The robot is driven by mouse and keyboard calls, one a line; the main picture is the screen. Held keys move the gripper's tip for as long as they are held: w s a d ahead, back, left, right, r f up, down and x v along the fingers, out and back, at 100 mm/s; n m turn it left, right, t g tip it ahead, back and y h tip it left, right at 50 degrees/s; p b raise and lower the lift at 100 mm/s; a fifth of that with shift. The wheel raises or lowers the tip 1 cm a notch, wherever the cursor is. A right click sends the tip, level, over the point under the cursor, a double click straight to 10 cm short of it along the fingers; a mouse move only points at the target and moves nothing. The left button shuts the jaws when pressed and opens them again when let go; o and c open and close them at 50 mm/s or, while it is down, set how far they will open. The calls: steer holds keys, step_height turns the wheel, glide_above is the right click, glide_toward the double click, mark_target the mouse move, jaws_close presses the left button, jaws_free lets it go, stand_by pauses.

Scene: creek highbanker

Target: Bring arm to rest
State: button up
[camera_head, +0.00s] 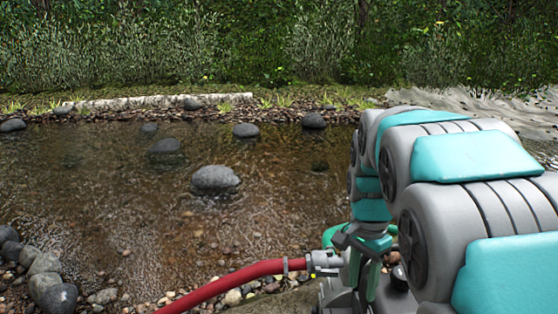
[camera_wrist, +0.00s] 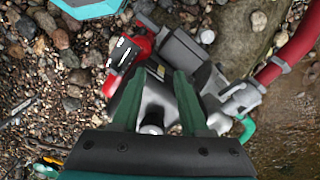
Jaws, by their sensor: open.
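My arm reaches down at the right of the head view, with my gripper (camera_head: 362,272) low over a machine at the water's edge. In the wrist view my gripper (camera_wrist: 158,84) has two green fingers standing apart, open. Between and beyond them is a grey pump-like machine (camera_wrist: 182,52) with a red and black part (camera_wrist: 122,55). Nothing is seen held. I cannot tell whether the fingers touch the machine. In the head view my arm and gripper hide most of it.
A red hose (camera_head: 230,281) runs from a metal coupling (camera_head: 322,261) to the lower left. A green hose (camera_wrist: 246,130) lies beside the machine. The shallow creek (camera_head: 110,200) has several boulders. A pale log (camera_head: 155,101) lies on the far bank.

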steer(key=s+a+f+n+p, duration=0.1)
steer(key=s+n, duration=0.4)
steer(key=s, duration=0.7)
steer(key=s+a+f+n+g+p, duration=0.1)
steer(key=s+n, duration=0.5)
steer(key=s, duration=0.7)
steer(key=shift+s+f+p, duration=0.2)
steer(key=shift+f+p, duration=0.4)
steer(key=shift+p, duration=0.25)
